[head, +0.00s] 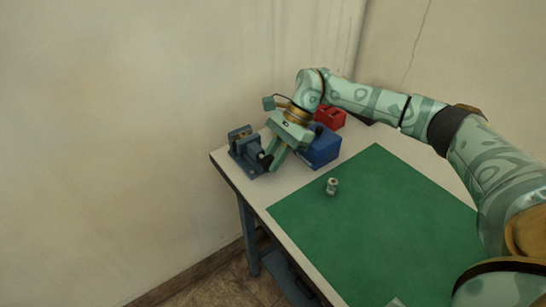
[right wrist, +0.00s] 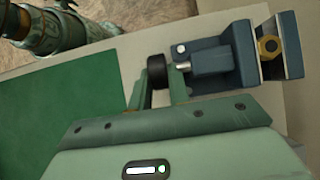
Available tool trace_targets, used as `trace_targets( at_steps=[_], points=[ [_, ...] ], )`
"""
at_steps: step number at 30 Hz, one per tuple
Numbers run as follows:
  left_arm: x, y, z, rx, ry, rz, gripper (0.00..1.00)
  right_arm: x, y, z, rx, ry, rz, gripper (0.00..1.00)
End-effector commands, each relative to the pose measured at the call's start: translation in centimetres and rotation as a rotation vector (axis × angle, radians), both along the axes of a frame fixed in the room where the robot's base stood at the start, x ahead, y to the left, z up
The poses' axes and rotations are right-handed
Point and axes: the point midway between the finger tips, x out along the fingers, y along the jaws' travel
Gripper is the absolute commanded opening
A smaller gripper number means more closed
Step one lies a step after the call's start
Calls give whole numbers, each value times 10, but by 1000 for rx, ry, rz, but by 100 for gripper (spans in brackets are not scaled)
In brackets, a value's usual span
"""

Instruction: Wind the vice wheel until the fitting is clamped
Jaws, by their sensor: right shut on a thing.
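The blue-grey vice (head: 246,154) stands at the table's far left corner. In the right wrist view the vice (right wrist: 212,55) has a black wheel (right wrist: 157,72) on a short metal spindle. A brass hex fitting (right wrist: 269,46) sits between its jaws; I cannot tell whether both jaws touch it. My right gripper (head: 269,165) is at the wheel's side of the vice. In the right wrist view the right gripper (right wrist: 157,88) is shut on the wheel, one finger on each side. My left gripper is not in view.
A blue box (head: 322,148) stands close behind my right gripper, with a red box (head: 331,117) beyond it. A small metal fitting (head: 332,186) stands on the green mat (head: 375,225). Most of the mat is clear. A wall runs behind the table.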

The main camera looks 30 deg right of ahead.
Motion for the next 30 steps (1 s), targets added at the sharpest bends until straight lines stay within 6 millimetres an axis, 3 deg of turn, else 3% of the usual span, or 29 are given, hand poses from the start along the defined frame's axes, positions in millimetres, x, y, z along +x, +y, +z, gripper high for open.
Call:
trace_targets(
  at_steps=[2,3,5,6,17,20,30],
  points=[
    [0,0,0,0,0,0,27,-1,0,0,0,3,0,0],
    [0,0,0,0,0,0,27,-1,0,0,-1,4,0,21],
    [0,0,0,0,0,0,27,-1,0,0,-1,4,0,38],
    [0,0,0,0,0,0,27,-1,0,0,-1,3,0,40],
    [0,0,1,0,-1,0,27,0,-5,7,-2,1,-2,40],
    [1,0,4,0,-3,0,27,1,-15,21,-3,-2,-3,40],
    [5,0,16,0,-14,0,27,5,-68,97,-1,-2,-5,40]
  ],
)
